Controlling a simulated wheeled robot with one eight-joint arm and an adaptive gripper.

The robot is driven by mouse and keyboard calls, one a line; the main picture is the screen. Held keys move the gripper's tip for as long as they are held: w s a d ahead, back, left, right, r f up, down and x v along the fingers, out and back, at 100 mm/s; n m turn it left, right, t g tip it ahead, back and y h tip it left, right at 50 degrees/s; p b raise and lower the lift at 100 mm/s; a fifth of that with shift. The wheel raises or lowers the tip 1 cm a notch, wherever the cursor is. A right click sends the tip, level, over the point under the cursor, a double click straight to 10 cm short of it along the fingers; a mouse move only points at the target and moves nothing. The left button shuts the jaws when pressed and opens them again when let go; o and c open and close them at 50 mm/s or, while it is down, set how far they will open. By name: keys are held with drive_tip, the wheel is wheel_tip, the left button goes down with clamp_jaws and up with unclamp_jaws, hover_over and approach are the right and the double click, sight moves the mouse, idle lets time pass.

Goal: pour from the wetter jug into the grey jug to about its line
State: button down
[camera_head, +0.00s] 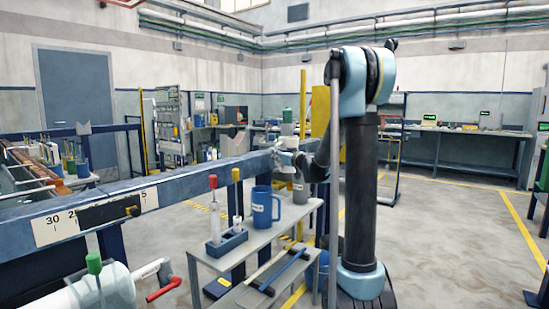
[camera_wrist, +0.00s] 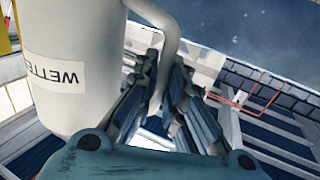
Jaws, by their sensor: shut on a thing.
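The wetter jug (camera_wrist: 75,60) is pale and fills the left of the wrist view, its label reading "WETTE" upside down. My gripper (camera_wrist: 158,100) is shut on its handle (camera_wrist: 170,45). In the head view my gripper (camera_head: 287,158) is above the far end of the small grey bench; the jug's outline is hard to make out there.
A blue jug (camera_head: 264,208) and a blue holder (camera_head: 227,241) with red- and yellow-topped tools stand on the bench (camera_head: 260,238). A long blue-grey beam (camera_head: 190,180) with a number scale crosses behind them. The floor to the right is mostly clear.

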drive_tip(key=shift+w+d+r+m+g, duration=0.1)
drive_tip(key=shift+w+d+r+m, duration=0.15)
drive_tip(key=shift+w+m, duration=0.2)
drive_tip(key=shift+w+d+r+m+g, duration=0.1)
drive_tip(key=shift+w+d+r+m, duration=0.05)
drive_tip(key=shift+w+d+m, duration=0.3)
drive_tip(key=shift+w+d+r+m+g, duration=0.1)
drive_tip(key=shift+w+d+r+m, duration=0.1)
drive_tip(key=shift+w+m, duration=0.3)
drive_tip(key=shift+s+a+f+m, duration=0.1)
drive_tip(key=shift+f+m, duration=0.4)
drive_tip(key=shift+f, duration=0.85)
drive_tip(key=shift+s+a+f+m, duration=0.1)
drive_tip(key=shift+f+m, duration=0.4)
drive_tip(key=shift+f, duration=0.8)
drive_tip(key=shift+d+m+g, duration=0.1)
drive_tip(key=shift+m+g, duration=0.3)
drive_tip(key=shift+m, duration=0.4)
drive_tip(key=shift+w+d+m, duration=0.1)
drive_tip(key=shift+d+m, duration=0.05)
drive_tip(key=shift+m, duration=0.25)
idle(0.5)
drive_tip(key=shift+r+m, duration=0.2)
drive_tip(key=shift+m, duration=0.1)
drive_tip(key=shift+w+d+g, duration=0.1)
drive_tip(key=shift+g, duration=0.2)
idle(0.7)
